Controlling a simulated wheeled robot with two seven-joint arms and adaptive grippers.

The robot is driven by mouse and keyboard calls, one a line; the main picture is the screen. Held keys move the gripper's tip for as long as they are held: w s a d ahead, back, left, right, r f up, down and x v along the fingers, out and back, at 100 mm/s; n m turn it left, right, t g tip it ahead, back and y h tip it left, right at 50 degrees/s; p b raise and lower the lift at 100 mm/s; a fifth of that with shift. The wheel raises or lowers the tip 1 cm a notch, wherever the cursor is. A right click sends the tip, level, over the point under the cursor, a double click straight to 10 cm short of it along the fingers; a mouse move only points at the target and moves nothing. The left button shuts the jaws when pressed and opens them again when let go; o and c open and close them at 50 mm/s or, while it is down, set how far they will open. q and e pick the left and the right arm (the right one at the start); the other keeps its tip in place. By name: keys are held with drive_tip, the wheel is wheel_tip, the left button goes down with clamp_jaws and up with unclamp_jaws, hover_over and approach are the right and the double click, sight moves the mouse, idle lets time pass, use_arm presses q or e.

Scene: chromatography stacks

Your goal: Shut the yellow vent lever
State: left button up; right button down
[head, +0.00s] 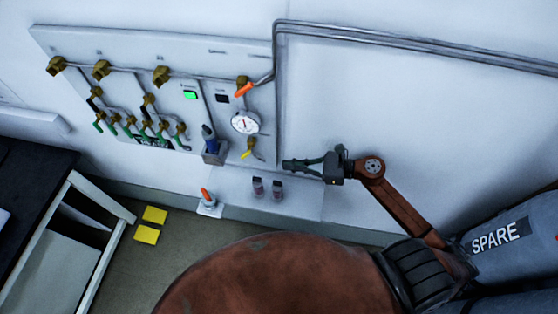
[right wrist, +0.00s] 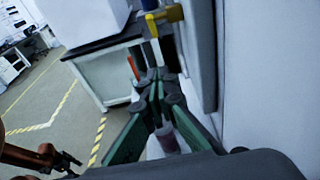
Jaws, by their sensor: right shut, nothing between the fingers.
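The yellow vent lever (head: 246,155) hangs below the round gauge at the lower right of the wall panel in the head view. It slants down to the left from a small valve. A yellow part, likely this lever, shows at the top of the right wrist view (right wrist: 175,14). My right gripper (head: 288,164) is to the right of the lever, pointing left toward it, apart from it. Its green fingers are shut and empty, also in the right wrist view (right wrist: 157,88). A dark gripper, likely my left (right wrist: 66,160), shows small at lower left there; its opening is unclear.
An orange lever (head: 243,90) is above the gauge (head: 245,123). A grey holder (head: 214,153) is left of the vent lever. Two small vials (head: 267,189) and an orange-topped item (head: 207,198) stand below. A SPARE cylinder (head: 500,240) is at right. The wall between is bare.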

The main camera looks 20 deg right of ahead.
sight(244, 158)
drive_tip(key=shift+a+r+p+x, duration=0.1)
drive_tip(key=shift+r+p+x, duration=0.4)
drive_tip(key=shift+x, duration=1.4)
drive_tip(key=shift+a+r+p+x, duration=0.1)
drive_tip(key=shift+r+p+x, duration=0.4)
drive_tip(key=shift+x, duration=1.4)
drive_tip(key=shift+a+r+p+x, duration=0.1)
drive_tip(key=shift+r+p+x, duration=0.45)
drive_tip(key=shift+x, duration=1.35)
drive_tip(key=shift+w+d+f, duration=0.1)
drive_tip(key=shift+f, duration=0.1)
